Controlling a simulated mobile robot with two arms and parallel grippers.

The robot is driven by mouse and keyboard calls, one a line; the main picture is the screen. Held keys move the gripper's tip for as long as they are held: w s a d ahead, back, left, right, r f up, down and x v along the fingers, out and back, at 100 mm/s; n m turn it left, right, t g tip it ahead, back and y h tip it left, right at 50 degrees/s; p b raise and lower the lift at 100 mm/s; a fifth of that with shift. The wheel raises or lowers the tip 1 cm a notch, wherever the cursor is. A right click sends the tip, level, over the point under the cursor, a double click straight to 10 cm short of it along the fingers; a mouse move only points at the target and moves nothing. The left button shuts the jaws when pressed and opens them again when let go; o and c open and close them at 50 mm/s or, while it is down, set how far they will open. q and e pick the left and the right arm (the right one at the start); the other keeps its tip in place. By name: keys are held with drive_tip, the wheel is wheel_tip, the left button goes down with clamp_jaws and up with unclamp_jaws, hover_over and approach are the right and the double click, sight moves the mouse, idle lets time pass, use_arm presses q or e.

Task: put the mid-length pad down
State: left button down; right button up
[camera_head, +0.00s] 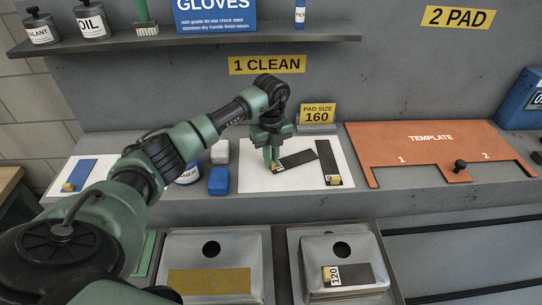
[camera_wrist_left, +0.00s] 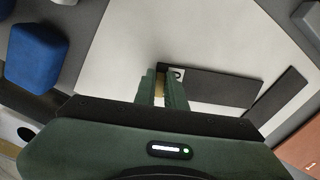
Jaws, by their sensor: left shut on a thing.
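My left gripper (camera_head: 272,163) is shut on the yellow end tab of a dark pad (camera_head: 300,158). In the left wrist view my left gripper (camera_wrist_left: 163,98) holds the tab, and the dark strip (camera_wrist_left: 215,84) extends to the right. The pad is low over the white sheet (camera_head: 255,183); I cannot tell if it touches. A second dark pad (camera_head: 327,158) with a yellow tab lies on the sheet to the right, also seen in the wrist view (camera_wrist_left: 276,98). My right gripper is not in view.
An orange template plate (camera_head: 430,145) lies to the right of the sheet. A "PAD SIZE 160" sign (camera_head: 318,114) stands behind it. A blue pad (camera_head: 82,172) lies farther left.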

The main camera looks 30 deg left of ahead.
use_arm(q)
drive_tip(key=shift+f, duration=0.2)
drive_tip(key=c, duration=1.5)
unclamp_jaws()
drive_tip(key=shift+r, duration=0.1)
drive_tip(key=shift+r, duration=0.1)
drive_tip(key=shift+r+b, duration=2.15)
drive_tip(key=shift+r, duration=3.9)
